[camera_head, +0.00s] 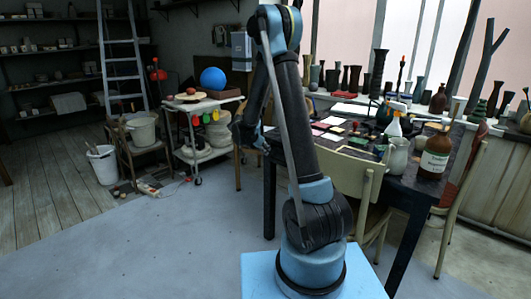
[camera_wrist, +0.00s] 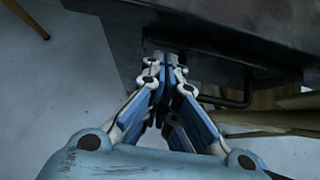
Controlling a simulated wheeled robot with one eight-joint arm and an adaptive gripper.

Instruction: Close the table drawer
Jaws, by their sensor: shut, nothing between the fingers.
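In the head view, the dark work table (camera_head: 400,184) stands on the right, behind and beside my arm. Its drawer cannot be made out there, as my arm and a chair cover part of the near side. In the wrist view, a dark table or drawer edge (camera_wrist: 235,30) crosses the top. A thin black bar, perhaps a handle (camera_wrist: 240,97), hangs below it at the right. My gripper (camera_wrist: 166,66) is shut and empty, its tips close to the dark underside. Whether they touch it, and how far any drawer stands out, I cannot tell.
A pale chair (camera_head: 358,172) stands against the table's near side, another at its right. Bottles and a jug (camera_head: 398,158) stand on the tabletop. A trolley (camera_head: 196,142), a bucket (camera_head: 103,165) and a ladder (camera_head: 121,60) are on the left. The grey floor (camera_head: 150,235) in front is clear.

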